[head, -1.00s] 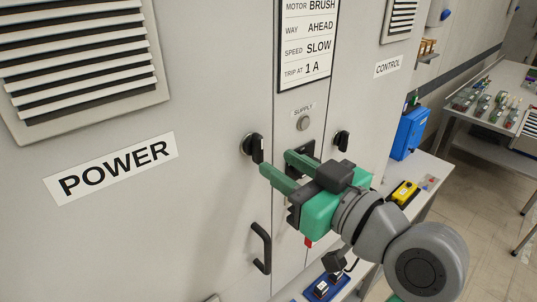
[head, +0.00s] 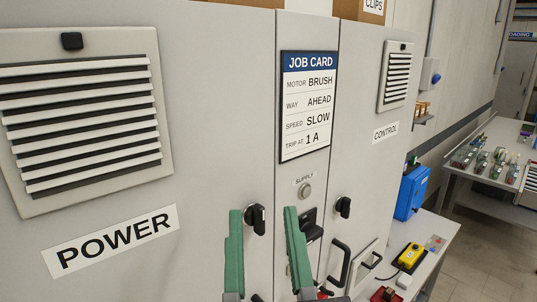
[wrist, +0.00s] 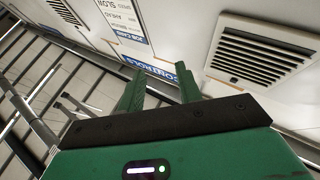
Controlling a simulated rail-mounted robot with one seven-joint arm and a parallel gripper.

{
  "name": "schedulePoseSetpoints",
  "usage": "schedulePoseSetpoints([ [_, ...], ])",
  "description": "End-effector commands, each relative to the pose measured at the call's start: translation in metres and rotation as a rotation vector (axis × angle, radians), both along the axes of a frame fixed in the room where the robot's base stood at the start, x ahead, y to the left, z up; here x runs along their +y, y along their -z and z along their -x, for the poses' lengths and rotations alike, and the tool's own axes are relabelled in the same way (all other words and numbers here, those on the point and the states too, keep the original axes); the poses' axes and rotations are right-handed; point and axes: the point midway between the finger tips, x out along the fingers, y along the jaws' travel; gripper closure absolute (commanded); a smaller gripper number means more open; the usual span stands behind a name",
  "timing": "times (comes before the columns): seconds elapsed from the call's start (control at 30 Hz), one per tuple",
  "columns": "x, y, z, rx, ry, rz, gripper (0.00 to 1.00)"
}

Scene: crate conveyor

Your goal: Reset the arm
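My gripper (head: 262,212) shows at the bottom centre of the head view, in front of the grey cabinet (head: 225,120). Its two green fingers point up and stand well apart, with nothing between them. The fingers also show in the wrist view (wrist: 160,88), apart and empty, with the cabinet front and its signs beyond them. The rest of my arm is below the head view's edge. The fingers overlap the area near a black knob (head: 255,218) in the picture; I cannot tell how far from the cabinet they are.
The cabinet carries a job card (head: 308,105), vents (head: 85,115), a second black knob (head: 343,206) and a handle (head: 339,262). At right stand a blue box (head: 411,192), a yellow device (head: 410,255) on a bench, and a table of parts (head: 490,155).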

Motion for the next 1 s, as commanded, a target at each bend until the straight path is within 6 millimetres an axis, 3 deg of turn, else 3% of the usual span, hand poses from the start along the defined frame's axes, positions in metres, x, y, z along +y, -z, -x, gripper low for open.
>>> schedulePoseSetpoints([
  [0.07, 0.005, -0.019, 0.039, -0.119, 0.06, -0.028, 0.65],
  [0.1, 0.003, -0.049, 0.04, -0.125, 0.067, -0.032, 0.65],
  [0.27, 0.002, -0.11, 0.037, -0.117, 0.065, -0.033, 0.65],
  [0.5, 0.003, -0.22, 0.036, -0.113, 0.059, -0.036, 0.65],
  [0.6, 0.003, -0.257, 0.036, -0.111, 0.056, -0.037, 0.65],
  [0.77, 0.003, -0.283, 0.036, -0.11, 0.053, -0.039, 0.65],
  [1.0, 0.003, -0.281, 0.036, -0.11, 0.053, -0.04, 0.65],
])
